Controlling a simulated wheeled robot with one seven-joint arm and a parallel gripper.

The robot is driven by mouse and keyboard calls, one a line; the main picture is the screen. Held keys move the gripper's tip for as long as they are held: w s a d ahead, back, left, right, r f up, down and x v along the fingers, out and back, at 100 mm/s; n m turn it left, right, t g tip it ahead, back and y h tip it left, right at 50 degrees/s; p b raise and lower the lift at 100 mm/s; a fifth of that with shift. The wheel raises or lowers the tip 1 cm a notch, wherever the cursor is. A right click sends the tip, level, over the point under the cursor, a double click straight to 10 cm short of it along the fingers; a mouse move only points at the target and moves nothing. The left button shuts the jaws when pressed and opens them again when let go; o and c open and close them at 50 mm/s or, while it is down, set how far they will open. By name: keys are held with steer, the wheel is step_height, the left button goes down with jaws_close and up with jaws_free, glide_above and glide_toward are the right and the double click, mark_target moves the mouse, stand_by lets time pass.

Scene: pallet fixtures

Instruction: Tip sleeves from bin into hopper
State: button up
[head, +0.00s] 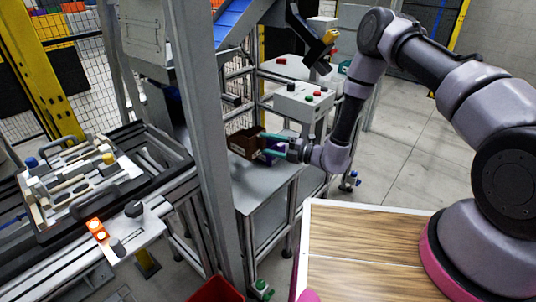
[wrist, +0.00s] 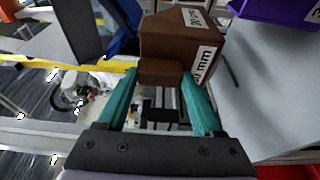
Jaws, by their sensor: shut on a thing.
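A brown bin (head: 243,143) with a white label is over the grey bench in the head view. In the wrist view the brown bin (wrist: 178,38) fills the top middle, and its label reads in "mm". My gripper (head: 264,143) reaches it from the right. In the wrist view the green fingers of my gripper (wrist: 160,75) are shut on a brown block at the bin's near side. The bin looks close to level; whether it touches the bench I cannot tell. No sleeves show; the bin's inside is hidden. I cannot clearly pick out the hopper.
The grey bench (head: 262,188) is bare in front. A grey post (head: 215,130) stands left of it. A button box (head: 305,103) is behind. A blue chute (head: 236,20) is above.

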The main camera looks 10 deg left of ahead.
steer(key=shift+r, duration=2.5)
